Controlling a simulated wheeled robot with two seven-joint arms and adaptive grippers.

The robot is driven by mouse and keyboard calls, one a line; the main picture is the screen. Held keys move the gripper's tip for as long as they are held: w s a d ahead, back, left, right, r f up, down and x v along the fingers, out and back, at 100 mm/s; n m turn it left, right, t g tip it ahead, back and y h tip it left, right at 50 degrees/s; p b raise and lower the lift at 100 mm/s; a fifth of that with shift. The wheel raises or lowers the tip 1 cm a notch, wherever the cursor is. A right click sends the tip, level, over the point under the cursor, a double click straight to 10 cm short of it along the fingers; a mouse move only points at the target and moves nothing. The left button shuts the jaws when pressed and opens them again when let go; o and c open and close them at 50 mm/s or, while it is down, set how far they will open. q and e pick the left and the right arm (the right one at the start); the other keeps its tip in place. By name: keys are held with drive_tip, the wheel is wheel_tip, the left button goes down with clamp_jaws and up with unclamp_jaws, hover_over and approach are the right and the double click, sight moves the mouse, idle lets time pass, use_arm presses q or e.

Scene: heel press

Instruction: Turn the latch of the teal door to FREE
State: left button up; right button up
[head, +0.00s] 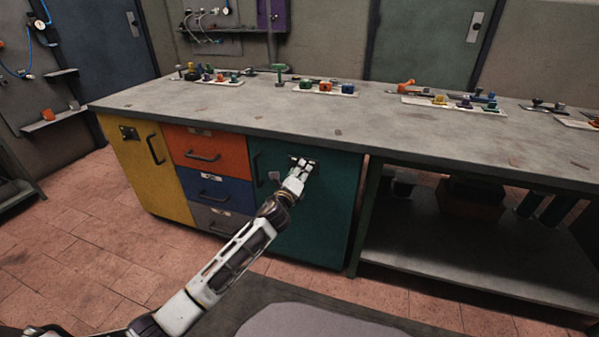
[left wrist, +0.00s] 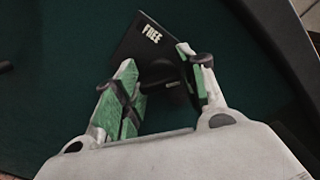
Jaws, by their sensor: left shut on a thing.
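The teal door (head: 328,215) is closed at the right end of the bench's cabinet front; it fills the background of the left wrist view (left wrist: 60,45). My left gripper (head: 298,169) is at the latch near the door's top edge. In the left wrist view a black latch plate (left wrist: 132,42) carries the white word FREE. My left gripper (left wrist: 162,80) has its green-padded fingers on either side of the dark latch handle (left wrist: 160,76) and is shut on it. The fingers hide part of the handle, so its exact angle is unclear. My right gripper is not in view.
A dark vertical door handle (head: 257,170) stands left of the latch. Orange (head: 205,143), blue and grey drawers and a yellow door (head: 150,178) are further left. The grey worktop (head: 240,105) overhangs above. An open shelf (head: 470,245) lies to the right.

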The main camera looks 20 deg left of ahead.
use_arm(q)
drive_tip(key=shift+f+n+p, duration=0.2)
drive_tip(key=shift+n+p, duration=1.9)
drive_tip(key=shift+n, duration=2.05)
drive_tip(key=shift+f+n+p, duration=0.15)
drive_tip(key=shift+n+p, duration=1.9)
drive_tip(key=shift+n, duration=2.1)
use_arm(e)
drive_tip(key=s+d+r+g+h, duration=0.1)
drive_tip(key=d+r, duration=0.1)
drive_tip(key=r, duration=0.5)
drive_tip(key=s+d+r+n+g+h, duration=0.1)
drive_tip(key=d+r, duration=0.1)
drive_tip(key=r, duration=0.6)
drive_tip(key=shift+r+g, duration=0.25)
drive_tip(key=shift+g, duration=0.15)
use_arm(q)
drive_tip(key=o, duration=1)
drive_tip(key=shift+o, duration=0.2)
drive_tip(key=shift+s, duration=0.15)
drive_tip(key=s, duration=1.1)
drive_tip(key=shift+s+a, duration=0.25)
drive_tip(key=shift+s, duration=0.1)
